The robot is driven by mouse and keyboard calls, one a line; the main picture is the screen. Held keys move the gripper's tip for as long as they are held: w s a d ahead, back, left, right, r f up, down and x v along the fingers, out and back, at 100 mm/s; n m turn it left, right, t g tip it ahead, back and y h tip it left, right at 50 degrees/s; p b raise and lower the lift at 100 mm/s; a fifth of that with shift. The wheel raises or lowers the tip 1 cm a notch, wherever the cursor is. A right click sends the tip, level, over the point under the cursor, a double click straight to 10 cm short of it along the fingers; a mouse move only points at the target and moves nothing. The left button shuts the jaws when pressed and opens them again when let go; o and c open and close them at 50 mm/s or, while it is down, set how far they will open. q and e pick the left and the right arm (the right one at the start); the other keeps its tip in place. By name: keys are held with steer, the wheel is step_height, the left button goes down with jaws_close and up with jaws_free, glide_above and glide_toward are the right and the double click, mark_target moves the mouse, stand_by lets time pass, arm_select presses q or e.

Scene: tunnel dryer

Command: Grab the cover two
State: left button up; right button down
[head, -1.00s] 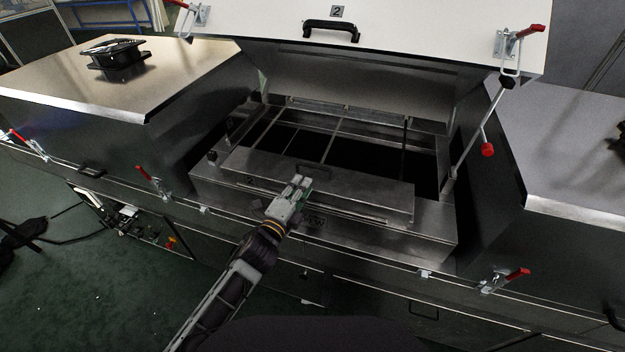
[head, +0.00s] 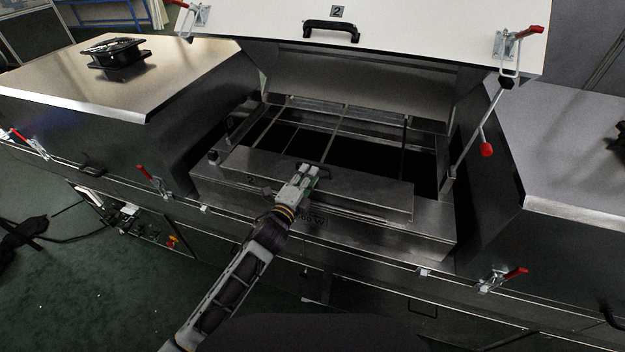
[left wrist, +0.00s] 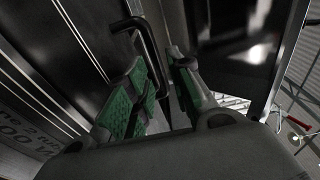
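The inner metal cover (head: 365,190) lies across the front of the open dryer chamber; a small mark like a 2 shows on its left part. Its dark bar handle (head: 322,166) stands near the cover's back edge. My left gripper (head: 308,172) is over the cover, at the handle and partly hiding it. In the left wrist view the green-padded fingers (left wrist: 162,88) are apart, and the black handle (left wrist: 147,45) reaches in between their tips. I cannot tell whether either finger touches it. My right gripper is not in view.
The raised white lid (head: 420,32), labelled 2, stands open behind the chamber. Closed dryer housings flank the opening at left (head: 120,85) and right (head: 570,150). Red-handled clamps (head: 505,278) line the front.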

arm_select(q)
steer(key=shift+w, duration=0.1)
steer(key=shift+p+x, duration=0.6)
steer(key=shift+x, duration=1.9)
steer(key=shift+a+f, duration=0.1)
steer(key=shift+f, duration=0.1)
steer(key=shift+c, duration=0.5)
jaws_close()
steer(key=shift+r, duration=0.1)
